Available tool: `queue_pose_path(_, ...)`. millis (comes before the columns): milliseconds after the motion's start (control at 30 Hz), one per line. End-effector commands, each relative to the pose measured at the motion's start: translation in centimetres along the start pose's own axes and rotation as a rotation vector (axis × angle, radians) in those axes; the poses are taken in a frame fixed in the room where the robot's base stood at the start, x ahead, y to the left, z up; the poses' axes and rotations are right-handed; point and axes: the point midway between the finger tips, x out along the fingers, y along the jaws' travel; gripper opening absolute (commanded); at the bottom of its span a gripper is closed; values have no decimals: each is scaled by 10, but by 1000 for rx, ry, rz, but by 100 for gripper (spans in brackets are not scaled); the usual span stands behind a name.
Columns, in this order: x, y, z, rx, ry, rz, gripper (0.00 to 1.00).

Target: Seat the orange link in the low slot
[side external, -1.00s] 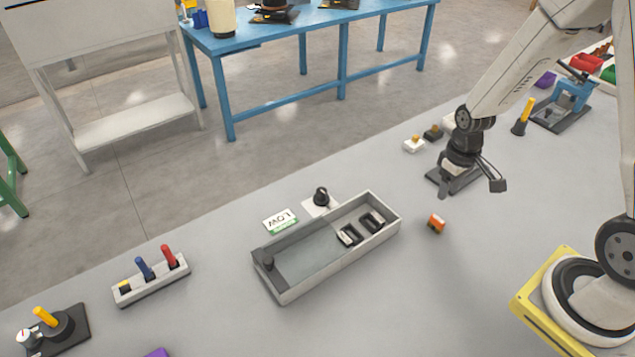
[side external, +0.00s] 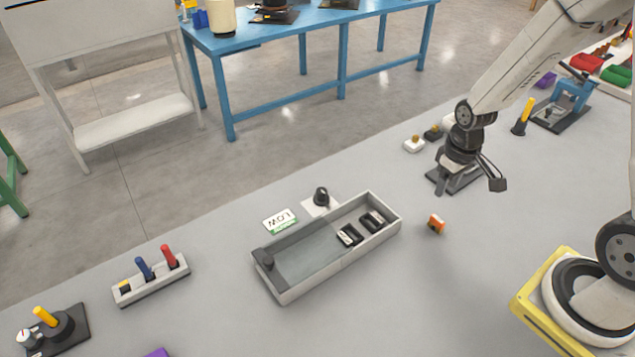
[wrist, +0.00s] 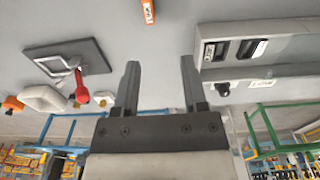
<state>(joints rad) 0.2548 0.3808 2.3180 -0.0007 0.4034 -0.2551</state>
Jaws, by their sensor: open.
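The small orange link (side external: 436,224) lies on the grey table, to the right of the tray and clear of it. It also shows at the top edge of the wrist view (wrist: 149,12), partly cut off. My gripper (side external: 446,188) hangs above the table, just behind the link in the side view. In the wrist view my gripper (wrist: 160,72) has its two fingers wide apart with nothing between them. The grey tray (side external: 330,263) holds two black slotted blocks, one nearer (side external: 350,235) and one farther (side external: 373,221). I cannot tell which is the low slot.
A LOW sign (side external: 281,221) and a black knob (side external: 321,196) stand behind the tray. A dark plate (side external: 455,176) lies by my gripper. A rack with coloured handles (side external: 150,279) stands left of the tray. The table in front of the link is clear.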

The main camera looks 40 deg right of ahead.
Motion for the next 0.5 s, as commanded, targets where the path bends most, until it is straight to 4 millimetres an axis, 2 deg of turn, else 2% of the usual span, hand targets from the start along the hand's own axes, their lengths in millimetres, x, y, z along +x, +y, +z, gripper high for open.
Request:
queue_pose_path(300, -45, -52, 12, -5, 119, 6, 55)
queue_pose_path(500, -62, -74, 25, -2, 175, -4, 55)
